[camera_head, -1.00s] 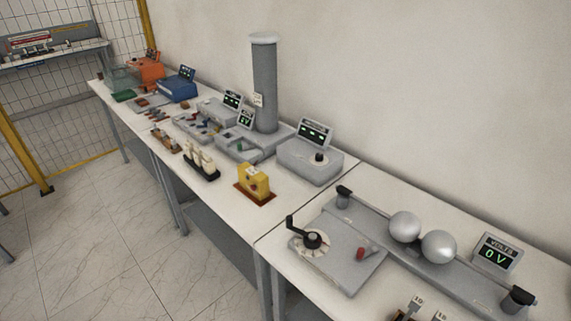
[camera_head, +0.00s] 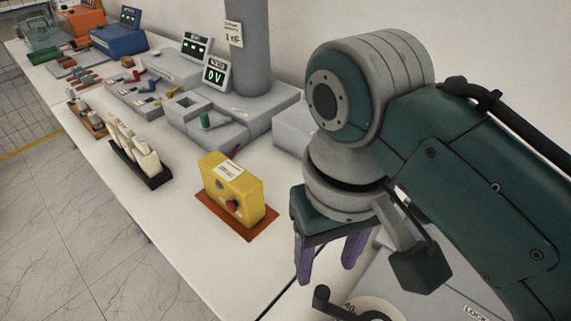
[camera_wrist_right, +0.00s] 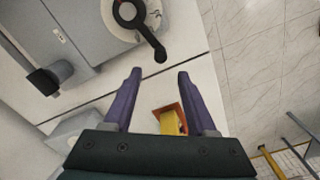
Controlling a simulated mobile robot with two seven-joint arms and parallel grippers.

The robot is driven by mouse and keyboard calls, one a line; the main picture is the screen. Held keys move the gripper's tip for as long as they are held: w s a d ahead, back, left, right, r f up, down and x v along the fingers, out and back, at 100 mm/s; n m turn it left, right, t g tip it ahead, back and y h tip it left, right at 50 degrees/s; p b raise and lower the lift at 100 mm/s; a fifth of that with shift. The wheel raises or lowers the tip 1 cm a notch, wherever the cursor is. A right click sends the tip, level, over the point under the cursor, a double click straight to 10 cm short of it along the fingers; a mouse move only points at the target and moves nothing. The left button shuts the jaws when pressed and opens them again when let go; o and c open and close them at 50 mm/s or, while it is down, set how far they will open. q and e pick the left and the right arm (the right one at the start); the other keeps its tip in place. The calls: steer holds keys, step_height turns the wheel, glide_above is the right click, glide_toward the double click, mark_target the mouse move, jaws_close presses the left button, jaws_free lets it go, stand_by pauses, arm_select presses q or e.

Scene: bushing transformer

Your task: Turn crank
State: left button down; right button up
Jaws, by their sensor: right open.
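The black crank (camera_head: 323,298) shows at the bottom edge of the head view, partly cut off, over a pale numbered dial (camera_head: 372,303) on a grey panel. In the right wrist view the crank (camera_wrist_right: 139,26) is at the top, its handle end pointing down towards the fingers. My right gripper (camera_head: 326,273) has purple fingers spread apart, pointing down, with nothing between them. In the right wrist view the gripper (camera_wrist_right: 159,73) is open just short of the handle end, apart from it in the picture. The left gripper is not in view.
A yellow box (camera_head: 231,189) on a red-brown base stands left of my right gripper. A grey column (camera_head: 240,50) and several display units stand farther back. My right arm hides much of the right side. Clear white tabletop (camera_head: 180,205) lies around the yellow box.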

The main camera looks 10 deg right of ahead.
mark_target(323, 293)
steer(key=f, duration=0.2)
steer(key=f+b, duration=0.1)
steer(key=f, duration=0.4)
steer(key=shift+s+f+b, duration=0.3)
steer(key=shift+s, duration=0.05)
steer(key=shift+f, duration=0.6)
steer(key=shift+w, duration=0.1)
jaws_close()
stand_by(0.4)
